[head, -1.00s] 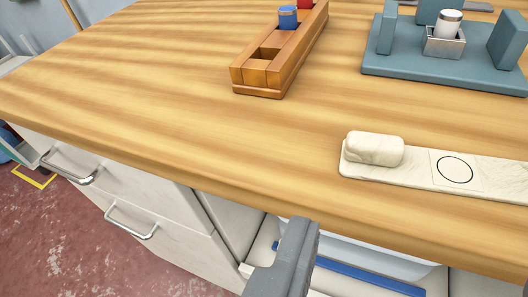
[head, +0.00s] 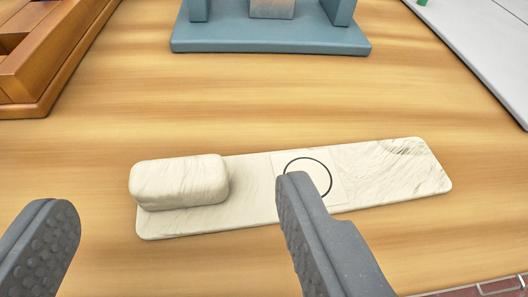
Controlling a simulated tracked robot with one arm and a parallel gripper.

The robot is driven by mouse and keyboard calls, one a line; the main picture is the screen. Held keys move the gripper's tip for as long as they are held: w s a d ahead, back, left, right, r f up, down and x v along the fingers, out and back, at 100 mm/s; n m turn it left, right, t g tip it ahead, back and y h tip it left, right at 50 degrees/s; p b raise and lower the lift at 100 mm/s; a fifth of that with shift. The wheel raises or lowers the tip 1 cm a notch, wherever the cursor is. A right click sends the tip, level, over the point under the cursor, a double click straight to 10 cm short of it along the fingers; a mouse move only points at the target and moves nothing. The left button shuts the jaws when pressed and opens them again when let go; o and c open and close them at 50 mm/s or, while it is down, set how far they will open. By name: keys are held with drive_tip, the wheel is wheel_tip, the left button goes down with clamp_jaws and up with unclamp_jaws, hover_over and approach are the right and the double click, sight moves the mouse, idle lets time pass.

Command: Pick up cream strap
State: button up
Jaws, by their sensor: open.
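The cream strap (head: 385,172) lies flat on the wooden table in the head view, long and marble-patterned. A thick rounded block (head: 180,181) of the same cream colour sits on its left end. A square with a black circle outline (head: 312,166) marks its middle. My gripper (head: 175,215) is open and empty, its two grey fingers wide apart at the bottom of the view. The left finger is clear of the strap in the picture. The right finger covers part of the strap's near edge below the circle. I cannot tell whether it touches.
A teal stand (head: 270,38) with uprights is at the back on the wooden table (head: 230,110). A brown wooden tray (head: 45,60) is at the upper left. A pale grey panel (head: 490,55) is at the upper right. The table's front edge shows at the lower right.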

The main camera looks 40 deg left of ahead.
sight(175, 187)
drive_tip(key=b+x, duration=0.1)
drive_tip(key=x, duration=0.4)
drive_tip(key=shift+s+f, duration=0.1)
drive_tip(key=shift+s, duration=0.05)
drive_tip(key=c, duration=1)
